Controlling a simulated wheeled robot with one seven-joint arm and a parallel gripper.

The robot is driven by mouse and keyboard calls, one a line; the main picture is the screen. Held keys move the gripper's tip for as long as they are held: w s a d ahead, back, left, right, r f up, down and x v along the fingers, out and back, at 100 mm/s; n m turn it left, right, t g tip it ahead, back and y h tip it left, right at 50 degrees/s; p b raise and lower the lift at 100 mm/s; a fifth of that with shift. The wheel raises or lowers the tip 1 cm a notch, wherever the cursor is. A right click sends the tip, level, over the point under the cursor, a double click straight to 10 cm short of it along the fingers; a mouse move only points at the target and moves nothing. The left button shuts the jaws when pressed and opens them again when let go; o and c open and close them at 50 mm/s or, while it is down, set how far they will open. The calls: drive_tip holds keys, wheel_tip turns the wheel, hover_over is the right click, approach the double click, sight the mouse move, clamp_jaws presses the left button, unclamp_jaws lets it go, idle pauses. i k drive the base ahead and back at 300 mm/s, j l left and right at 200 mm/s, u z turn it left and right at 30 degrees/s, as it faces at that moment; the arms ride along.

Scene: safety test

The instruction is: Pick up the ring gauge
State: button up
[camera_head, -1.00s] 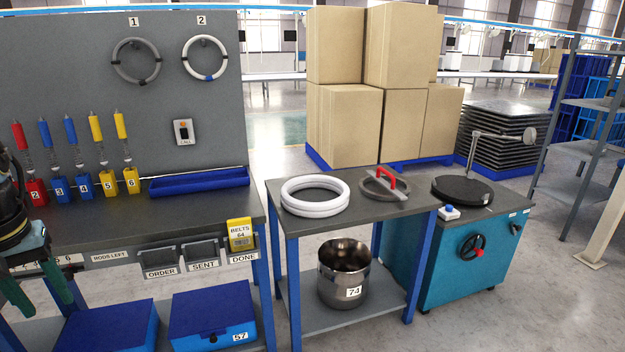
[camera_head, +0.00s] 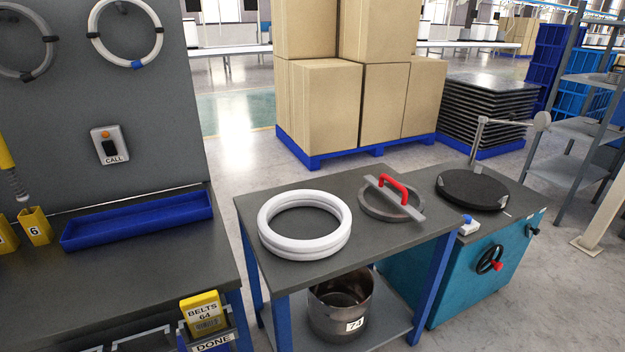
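The ring gauge looks to be the grey metal ring with a flat crossbar and red handle (camera_head: 394,190). It lies flat on the right part of the small dark-topped table (camera_head: 375,241), its red handle standing up. To its left on the same table lie white rings (camera_head: 342,236), stacked one on another. They are close to the gauge but apart from it. My gripper is not in view.
A steel pot (camera_head: 325,318) marked 74 stands on the table's lower shelf. A teal cabinet (camera_head: 453,281) with a black disc (camera_head: 470,190) and an upright arm stands close on the right. A workbench (camera_head: 120,274) with a blue tray (camera_head: 140,221) is at left. Boxes stand behind.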

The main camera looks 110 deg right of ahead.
sight(384, 186)
drive_tip(key=k+l+u, duration=0.3)
drive_tip(key=k, duration=0.4)
drive_tip(key=k+l+u, duration=0.15)
drive_tip(key=k+l+z, duration=0.4)
drive_tip(key=k, duration=0.35)
drive_tip(key=k+l+z, duration=0.35)
drive_tip(key=k+l, duration=0.2)
drive_tip(key=k, duration=0.15)
drive_tip(key=k+l+z, duration=0.4)
drive_tip(key=k+l, duration=0.2)
drive_tip(key=l, duration=0.1)
